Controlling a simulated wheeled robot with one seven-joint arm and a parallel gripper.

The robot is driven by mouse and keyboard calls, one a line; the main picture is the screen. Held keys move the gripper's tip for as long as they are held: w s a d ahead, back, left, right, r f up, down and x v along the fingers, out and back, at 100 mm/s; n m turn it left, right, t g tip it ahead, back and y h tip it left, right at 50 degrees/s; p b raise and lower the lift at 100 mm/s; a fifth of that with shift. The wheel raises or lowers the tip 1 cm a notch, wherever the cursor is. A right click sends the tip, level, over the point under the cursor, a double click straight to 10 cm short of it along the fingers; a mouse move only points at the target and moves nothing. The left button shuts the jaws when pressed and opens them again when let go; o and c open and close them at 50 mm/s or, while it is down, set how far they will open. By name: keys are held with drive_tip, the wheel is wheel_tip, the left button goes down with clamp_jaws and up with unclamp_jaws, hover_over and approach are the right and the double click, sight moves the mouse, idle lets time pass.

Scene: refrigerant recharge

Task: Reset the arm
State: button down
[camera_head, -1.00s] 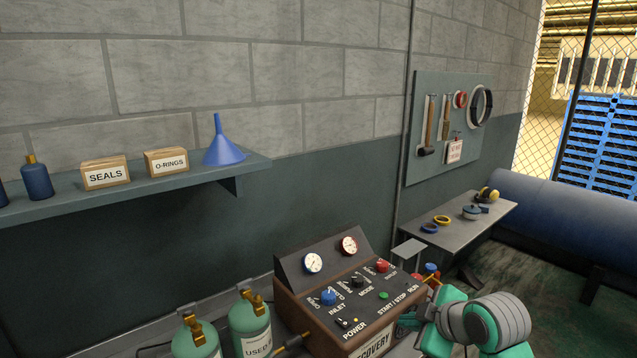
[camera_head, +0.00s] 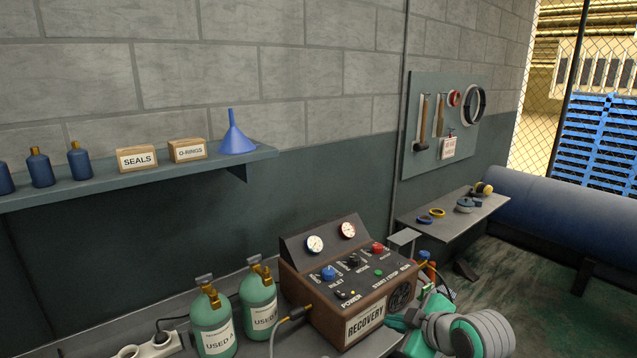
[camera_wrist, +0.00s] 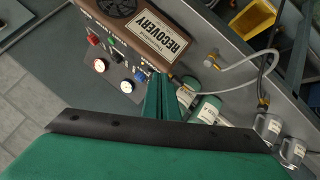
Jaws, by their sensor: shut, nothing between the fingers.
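My gripper (camera_wrist: 160,82) shows in the wrist view as two green fingers pressed together, with nothing between them. In that view its tips overlap the front edge of the recovery machine (camera_wrist: 127,42); I cannot tell whether they touch it. In the head view my green and grey arm is at the bottom right, beside the right side of the recovery machine (camera_head: 340,283), and the fingertips are not clearly visible. The machine has two gauges, a blue inlet knob (camera_head: 329,273), a red knob (camera_head: 377,248) and a green start/stop button (camera_head: 379,273).
Two green cylinders (camera_head: 212,322) stand left of the machine, with a hose close by. A power strip (camera_head: 158,345) lies further left. A wall shelf (camera_head: 120,184) holds bottles, boxes and a blue funnel (camera_head: 236,135). A side table (camera_head: 450,222) and blue tank (camera_head: 560,205) are at right.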

drive_tip(key=w+a+f+m+t+y, duration=0.25)
drive_tip(key=a+f, duration=0.25)
drive_tip(key=a, duration=0.4)
drive_tip(key=s+a+f+m+t+h, duration=0.4)
drive_tip(key=s+a+f+m, duration=0.6)
drive_tip(key=s+f, duration=0.35)
drive_tip(key=s+f+m+h, duration=0.2)
drive_tip(key=s+f, duration=0.3)
drive_tip(key=s, duration=0.5)
drive_tip(key=s+d+r+n, duration=0.1)
drive_tip(key=s, duration=1.1)
drive_tip(key=s+d+r+n, duration=0.1)
drive_tip(key=s+r, duration=0.1)
drive_tip(key=s, duration=1)
drive_tip(key=shift+s+g, duration=0.2)
drive_tip(key=shift+g, duration=0.15)
drive_tip(key=c, duration=2.4)
unclamp_jaws()
drive_tip(key=shift+c, duration=0.2)
